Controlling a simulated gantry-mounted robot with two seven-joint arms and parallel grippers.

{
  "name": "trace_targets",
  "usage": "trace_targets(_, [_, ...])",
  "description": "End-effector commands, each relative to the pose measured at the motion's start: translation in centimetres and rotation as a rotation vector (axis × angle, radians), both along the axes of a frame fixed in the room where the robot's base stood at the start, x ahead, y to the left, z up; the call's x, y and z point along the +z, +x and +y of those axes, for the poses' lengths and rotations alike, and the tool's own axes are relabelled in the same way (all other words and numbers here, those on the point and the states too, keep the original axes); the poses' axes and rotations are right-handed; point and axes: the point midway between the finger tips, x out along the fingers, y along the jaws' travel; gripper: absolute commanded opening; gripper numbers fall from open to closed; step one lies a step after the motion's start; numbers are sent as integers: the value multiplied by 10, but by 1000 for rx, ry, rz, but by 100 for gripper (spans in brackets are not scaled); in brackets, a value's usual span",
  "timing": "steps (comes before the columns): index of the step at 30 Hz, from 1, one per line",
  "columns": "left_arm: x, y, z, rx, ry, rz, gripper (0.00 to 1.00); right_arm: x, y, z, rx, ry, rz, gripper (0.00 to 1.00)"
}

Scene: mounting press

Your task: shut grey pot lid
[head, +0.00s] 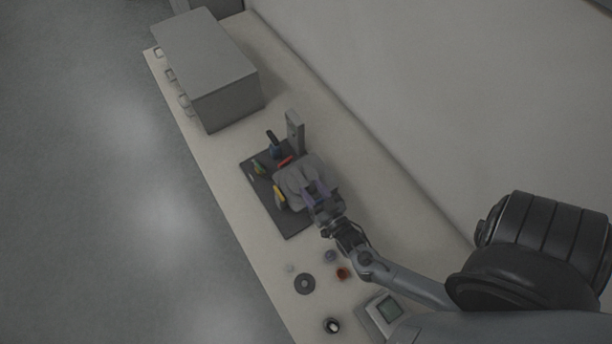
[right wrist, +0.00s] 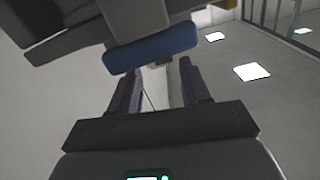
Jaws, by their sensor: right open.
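The grey mounting press (head: 296,172) stands on a dark base plate (head: 293,226), with a rounded grey body and an upright post (head: 295,130) behind it. I cannot clearly tell the grey pot lid from the body. My right gripper (head: 317,187) is open, its purple fingers over the right front of the rounded body. It partly covers that body. In the right wrist view, the open fingers (right wrist: 160,70) point towards a blue bar (right wrist: 152,48) on the underside of a grey part (right wrist: 100,22). Nothing shows between the fingers, and contact cannot be told. My left gripper is out of view.
A large grey cabinet (head: 208,70) stands at the far end of the pale bench (head: 215,160). Small coloured handles, a grey ring (head: 305,284), small round pots (head: 343,273) and a device with a screen (head: 388,309) lie around the press. A wall runs along the right.

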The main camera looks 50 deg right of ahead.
Motion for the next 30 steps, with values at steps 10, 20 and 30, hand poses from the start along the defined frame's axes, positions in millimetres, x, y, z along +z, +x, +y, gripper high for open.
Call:
trace_targets(10, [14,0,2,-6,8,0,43,1,-43,13,-1,0,0,47])
trace_targets(20, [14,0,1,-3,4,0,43,0,-49,15,0,0,-1,47])
trace_targets(30, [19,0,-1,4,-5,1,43,5,-48,15,0,-1,-2,47])
